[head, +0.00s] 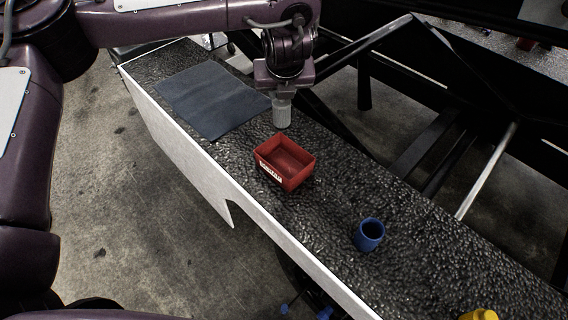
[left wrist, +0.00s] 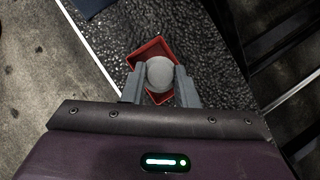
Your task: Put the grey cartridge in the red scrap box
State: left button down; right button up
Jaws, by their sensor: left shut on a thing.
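The grey cartridge (head: 282,112) is held upright by my left gripper (head: 281,95), above and just behind the red scrap box in the head view. In the left wrist view the cartridge (left wrist: 160,73) sits between the two fingers of my left gripper (left wrist: 160,85), with the box behind it. The red scrap box (head: 298,180) is open, has a white label on its front and looks empty in the head view. It also shows in the left wrist view (left wrist: 150,49), partly hidden by the cartridge and fingers. My right gripper is not in view.
The box stands on a dark, bumpy belt surface (head: 330,215) with a white side edge. A dark blue-grey mat (head: 213,100) lies at the far left. A blue cup (head: 369,235) and a yellow object (head: 479,314) stand nearer. Black frame bars (head: 440,135) run along the right.

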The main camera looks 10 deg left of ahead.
aim_at(284, 129)
pick_arm(q)
jog(key=shift+w+d+r+m, duration=0.15)
jog(key=shift+w+r+m, duration=0.2)
jog(key=shift+r+m, duration=0.25)
jog(key=shift+h, duration=0.3)
notch_tip(284, 129, down, 15)
jog(key=p, duration=0.4)
jog(key=shift+r, duration=0.2)
notch_tip(284, 129, down, 5)
jog(key=shift+f+p, duration=0.2)
jog(key=shift+p, duration=0.3)
jog(key=shift+f, duration=0.15)
jog(key=c, duration=1.1)
grip_release()
jog(key=shift+c, duration=0.2)
